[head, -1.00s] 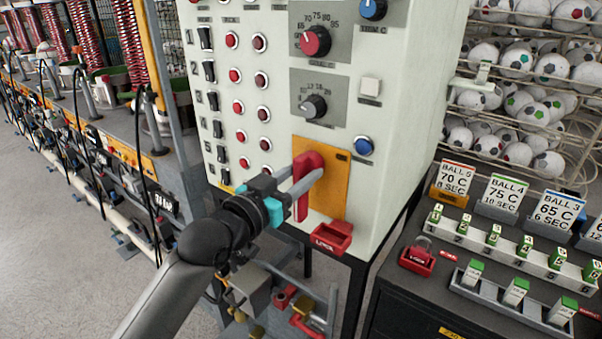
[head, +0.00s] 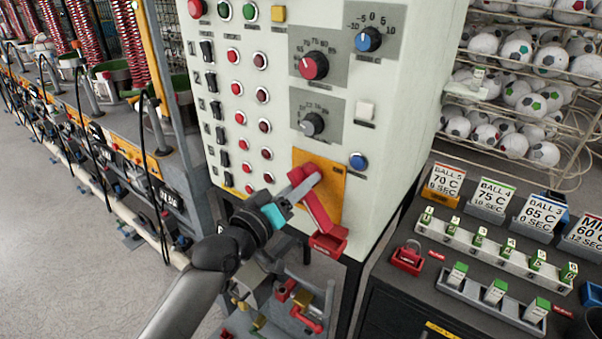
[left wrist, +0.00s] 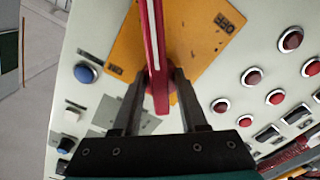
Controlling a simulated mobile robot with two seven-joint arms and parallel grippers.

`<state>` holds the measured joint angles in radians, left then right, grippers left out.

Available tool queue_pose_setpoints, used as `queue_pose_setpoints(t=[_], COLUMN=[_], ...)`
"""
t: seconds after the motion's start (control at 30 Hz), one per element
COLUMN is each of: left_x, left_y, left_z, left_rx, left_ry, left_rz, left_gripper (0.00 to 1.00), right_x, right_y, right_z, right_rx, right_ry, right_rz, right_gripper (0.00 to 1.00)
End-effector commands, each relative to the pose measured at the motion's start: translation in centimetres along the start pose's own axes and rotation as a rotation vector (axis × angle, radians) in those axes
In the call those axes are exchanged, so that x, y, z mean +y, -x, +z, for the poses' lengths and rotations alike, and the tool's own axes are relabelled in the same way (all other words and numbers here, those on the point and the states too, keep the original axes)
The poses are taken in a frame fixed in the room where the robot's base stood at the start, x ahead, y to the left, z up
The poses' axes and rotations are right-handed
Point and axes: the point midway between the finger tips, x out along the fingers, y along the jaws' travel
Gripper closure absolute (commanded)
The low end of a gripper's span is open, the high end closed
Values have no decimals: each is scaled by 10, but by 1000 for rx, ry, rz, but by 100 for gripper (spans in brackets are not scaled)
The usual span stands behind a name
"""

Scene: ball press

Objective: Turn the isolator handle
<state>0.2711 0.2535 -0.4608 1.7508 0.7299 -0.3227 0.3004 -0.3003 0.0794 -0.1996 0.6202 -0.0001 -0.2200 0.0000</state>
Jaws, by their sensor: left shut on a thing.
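The red isolator handle (head: 318,208) is mounted on a yellow-orange plate (head: 335,185) low on the pale control cabinet. In the head view it slants from upper left to lower right. My left gripper (head: 308,182) is shut on the handle near its upper end, coming in from the left. In the left wrist view the two dark fingers (left wrist: 161,75) sit one on each side of the red handle (left wrist: 155,35), which has a white stripe along it. The handle's pivot is hidden. My right gripper is not in view.
A red tray (head: 328,243) is fixed just below the handle. Buttons, switches and a red knob (head: 314,66) cover the panel above and to the left. A red padlock (head: 408,257) stands on the dark bench at right. Pipes with valves (head: 300,310) lie below.

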Motion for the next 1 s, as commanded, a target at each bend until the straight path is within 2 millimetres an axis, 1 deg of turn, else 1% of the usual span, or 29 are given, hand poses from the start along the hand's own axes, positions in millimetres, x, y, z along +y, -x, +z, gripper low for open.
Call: queue_pose_setpoints(t=[0.03,0.4,0.7,1.0], left_x=[1,2,4,3], left_y=[0,0,0,0], left_z=[0,0,-1,-1], left_rx=[-5,-3,-2,-2], left_ry=[49,401,666,848], left_rz=[-3,-3,-1,-2], left_gripper=[100,100,100,100], right_x=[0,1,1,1], right_y=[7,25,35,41], right_z=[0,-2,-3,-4], right_rx=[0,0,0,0], right_ry=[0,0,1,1], right_rz=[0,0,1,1], right_gripper=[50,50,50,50])
